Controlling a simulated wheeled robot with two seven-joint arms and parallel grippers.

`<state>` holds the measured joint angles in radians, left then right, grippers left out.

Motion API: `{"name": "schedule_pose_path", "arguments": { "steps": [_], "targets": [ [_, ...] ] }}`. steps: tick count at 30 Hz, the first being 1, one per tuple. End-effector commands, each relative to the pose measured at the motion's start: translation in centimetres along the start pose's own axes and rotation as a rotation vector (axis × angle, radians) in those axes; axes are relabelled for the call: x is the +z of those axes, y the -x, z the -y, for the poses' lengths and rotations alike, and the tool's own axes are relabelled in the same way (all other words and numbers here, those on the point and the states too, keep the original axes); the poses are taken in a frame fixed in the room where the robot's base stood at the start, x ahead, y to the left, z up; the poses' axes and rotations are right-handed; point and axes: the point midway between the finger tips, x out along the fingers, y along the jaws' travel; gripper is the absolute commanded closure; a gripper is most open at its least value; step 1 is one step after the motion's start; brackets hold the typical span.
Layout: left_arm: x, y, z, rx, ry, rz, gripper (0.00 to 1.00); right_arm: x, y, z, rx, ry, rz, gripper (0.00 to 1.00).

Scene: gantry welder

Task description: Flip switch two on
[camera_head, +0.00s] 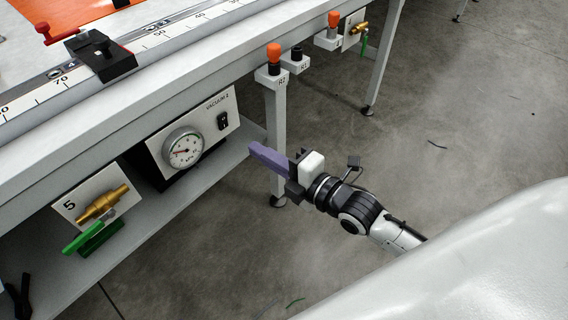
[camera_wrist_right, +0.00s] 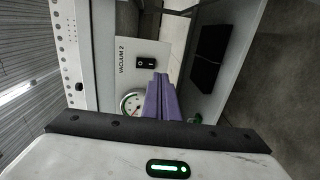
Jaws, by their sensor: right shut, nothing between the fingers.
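The black rocker switch (camera_head: 223,120) sits on the white VACUUM 2 panel (camera_head: 215,103), right of the round gauge (camera_head: 183,149). In the right wrist view the switch (camera_wrist_right: 147,63) shows ahead of the fingertips, beside the VACUUM 2 label. My right gripper (camera_head: 254,148) has purple fingers, shut and empty, in front of the panel and to the right of the switch. The fingers (camera_wrist_right: 159,80) also show in the right wrist view, overlapping the gauge's edge. They look apart from the switch. My left gripper is not in view.
A brass valve with a green handle (camera_head: 82,238) is on panel 5 at the lower left. A bench leg (camera_head: 276,140) stands behind my right gripper. Open floor (camera_head: 470,130) lies to the right.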

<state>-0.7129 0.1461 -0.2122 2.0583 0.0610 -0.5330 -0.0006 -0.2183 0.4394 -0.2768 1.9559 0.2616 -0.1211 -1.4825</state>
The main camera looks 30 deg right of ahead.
Motion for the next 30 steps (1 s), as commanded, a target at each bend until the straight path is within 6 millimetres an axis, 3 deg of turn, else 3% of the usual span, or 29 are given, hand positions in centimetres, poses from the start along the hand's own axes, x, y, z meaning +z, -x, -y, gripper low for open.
{"name": "schedule_pose_path", "arguments": {
  "steps": [3,10,30],
  "targets": [
    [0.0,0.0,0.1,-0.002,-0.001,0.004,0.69,0.0,2.7,0.7,-0.004,0.000,0.000,1.00],
    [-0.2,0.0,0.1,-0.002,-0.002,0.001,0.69,0.0,5.5,1.2,0.000,0.000,0.000,1.00],
    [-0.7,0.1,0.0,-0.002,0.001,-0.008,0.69,0.1,6.1,1.3,0.000,-0.003,0.001,1.00]
  ]
}}
